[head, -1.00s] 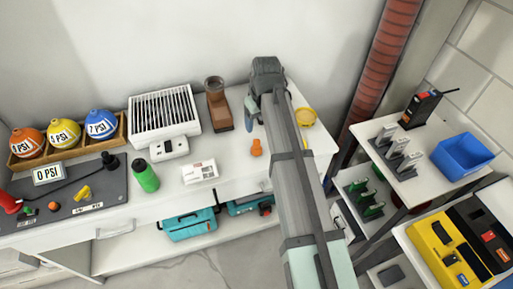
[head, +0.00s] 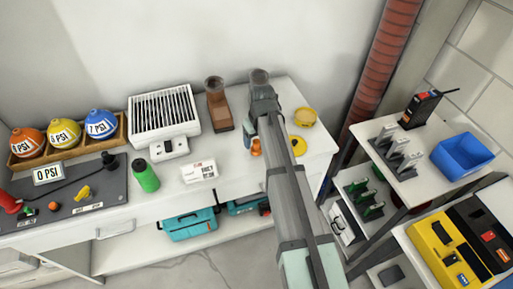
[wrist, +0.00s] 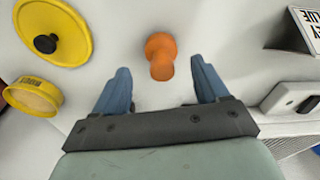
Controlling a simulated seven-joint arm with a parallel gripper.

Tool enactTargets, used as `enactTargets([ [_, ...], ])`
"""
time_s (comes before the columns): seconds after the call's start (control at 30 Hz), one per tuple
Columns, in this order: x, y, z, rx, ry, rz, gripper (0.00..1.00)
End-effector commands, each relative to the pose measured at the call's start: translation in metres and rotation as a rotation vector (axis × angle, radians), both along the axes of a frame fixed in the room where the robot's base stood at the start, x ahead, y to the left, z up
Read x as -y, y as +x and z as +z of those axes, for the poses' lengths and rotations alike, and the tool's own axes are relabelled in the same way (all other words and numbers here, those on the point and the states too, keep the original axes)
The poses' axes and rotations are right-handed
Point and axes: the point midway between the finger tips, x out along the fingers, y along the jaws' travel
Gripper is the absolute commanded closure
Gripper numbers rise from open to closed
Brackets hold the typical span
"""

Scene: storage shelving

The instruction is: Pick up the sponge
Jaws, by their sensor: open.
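I cannot pick out a clear sponge in either view. A small orange knob-like piece (wrist: 161,55) stands on the white counter, and in the head view (head: 256,148) it is partly hidden by my arm. My gripper (wrist: 160,68) is open, with its blue fingers apart on either side of the orange piece in the wrist picture. I see no contact. In the head view my gripper (head: 252,136) is over the counter's right part, mostly covered by my arm.
A yellow disc with a black knob (wrist: 48,42) and a yellow round labelled item (wrist: 32,98) lie left in the wrist view. A white labelled box (head: 199,172), a green bottle (head: 145,177) and a brown boot-shaped item (head: 218,105) share the counter (head: 230,160).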

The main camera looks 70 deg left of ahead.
Motion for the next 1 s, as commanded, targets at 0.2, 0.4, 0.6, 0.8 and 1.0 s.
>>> enactTargets([
  [0.2, -0.002, -0.003, -0.029, 0.0, -0.002, 0.0, 0.26],
  [0.4, -0.003, -0.004, -0.041, 0.0, 0.0, 0.0, 0.26],
  [0.6, -0.003, -0.003, -0.041, 0.0, 0.0, 0.0, 0.3],
  [0.8, -0.003, -0.003, -0.04, 0.0, 0.0, 0.0, 0.49],
  [1.0, -0.003, -0.003, -0.04, 0.0, 0.0, 0.0, 0.68],
])
